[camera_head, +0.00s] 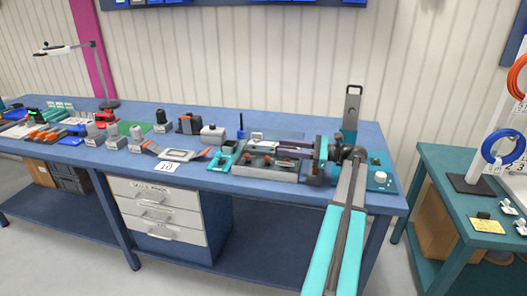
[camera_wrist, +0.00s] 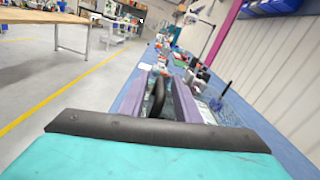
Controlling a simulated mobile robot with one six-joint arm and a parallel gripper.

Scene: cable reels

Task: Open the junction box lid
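A low grey box (camera_head: 268,172) with small red parts on top stands near the bench's front edge in the head view. I cannot tell for sure that it is the junction box, nor make out its lid. My gripper (camera_head: 278,148) reaches over it from the right, its purple fingers pointing left. In the wrist view the fingers of my gripper (camera_wrist: 160,92) stand apart, with a dark curved handle (camera_wrist: 157,97) between them. A gap shows beside the handle, and I cannot tell whether either finger touches it. My arm hides what lies behind the wrist.
A teal panel (camera_head: 381,180) with a white knob sits right of my arm, near a tall teal upright with a dark loop (camera_head: 352,103). A small teal tray (camera_head: 224,156) stands left of the grey box. Several devices crowd the blue bench (camera_head: 222,181) further left.

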